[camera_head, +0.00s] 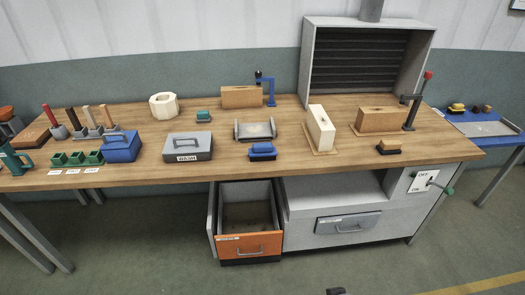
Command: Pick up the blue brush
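The blue brush (262,151) lies on the wooden workbench (235,165), close to the front edge and near the middle. It has a blue top over a dark underside and looks upright on its base. Nothing touches it, and its near side faces me. Neither of my grippers can be made out in the head view. A small dark piece (336,291) shows at the bottom edge, and I cannot tell what it is.
A metal tray (255,130) stands just behind the brush. A grey WASH box (187,147) is to its left, a cream block (320,128) to its right. Below, an orange-fronted drawer (248,245) stands open, jutting forward.

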